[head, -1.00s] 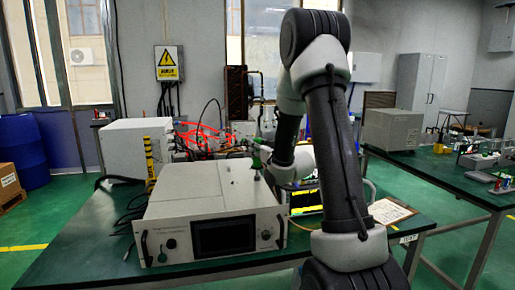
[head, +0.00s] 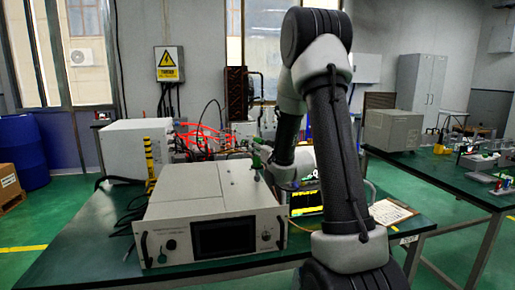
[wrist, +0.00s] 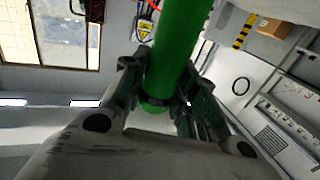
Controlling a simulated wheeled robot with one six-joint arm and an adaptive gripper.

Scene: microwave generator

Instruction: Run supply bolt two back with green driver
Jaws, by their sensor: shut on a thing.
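The green driver (wrist: 178,45) is a thick green cylinder in the wrist view, running from the top edge down between the fingers. My gripper (wrist: 160,98) is shut on it near its rounded end. In the head view a small green part of the driver (head: 257,160) shows just above the rear right of a white instrument box (head: 185,190) with a dark display. I cannot tell whether this box is the supply. The driver's tip and the bolts are too small or hidden to make out. My arm covers part of this area.
The box stands on a dark green table (head: 95,235). A white cabinet (head: 135,148), a yellow-black striped post (head: 150,162) and red cables (head: 205,137) lie behind it. A lit yellow screen (head: 307,203) and a clipboard (head: 390,212) are at right.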

